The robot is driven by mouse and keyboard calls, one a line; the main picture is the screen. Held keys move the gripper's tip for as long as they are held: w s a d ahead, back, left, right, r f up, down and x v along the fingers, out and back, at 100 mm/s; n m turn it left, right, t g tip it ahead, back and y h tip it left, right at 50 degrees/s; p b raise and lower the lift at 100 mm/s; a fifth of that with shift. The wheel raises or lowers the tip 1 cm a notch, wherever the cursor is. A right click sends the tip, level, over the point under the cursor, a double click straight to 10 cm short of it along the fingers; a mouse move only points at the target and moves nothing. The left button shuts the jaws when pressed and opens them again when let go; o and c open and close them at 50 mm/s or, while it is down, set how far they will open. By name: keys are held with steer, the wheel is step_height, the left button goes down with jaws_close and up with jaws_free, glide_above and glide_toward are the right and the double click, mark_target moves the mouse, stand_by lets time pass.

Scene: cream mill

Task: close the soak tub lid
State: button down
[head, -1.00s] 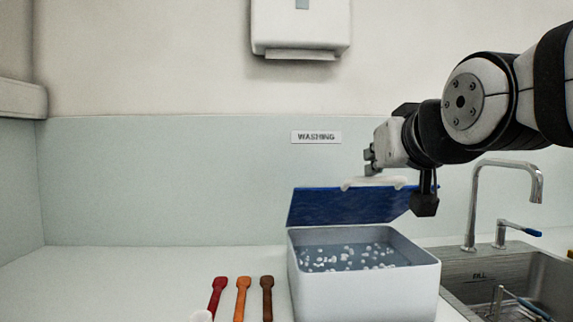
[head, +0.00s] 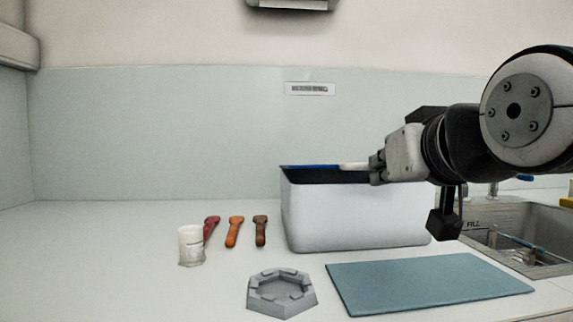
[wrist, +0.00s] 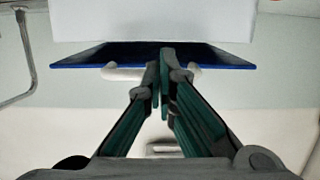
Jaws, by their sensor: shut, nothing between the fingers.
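The soak tub (head: 350,215) is a white box on the counter, and its white wall fills the top of the wrist view (wrist: 150,20). Its blue lid (head: 308,166) is low over the tub, with a dark band between lid edge and rim, so it looks partly open. In the wrist view the lid (wrist: 85,60) is a dark blue strip with a white bar handle (wrist: 120,73). My gripper (head: 376,168) is shut and empty, its fingertips (wrist: 163,70) at the handle's middle. Whether they touch is unclear.
The sink (head: 515,235) is to the right. A teal mat (head: 425,282) and a grey hexagonal dish (head: 282,292) lie in front. A white cup (head: 191,245) and red, orange (head: 235,231) and brown tools are left. The far-left counter is clear.

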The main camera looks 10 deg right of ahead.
steer(key=shift+f+b, duration=0.6)
steer(key=shift+f, duration=0.35)
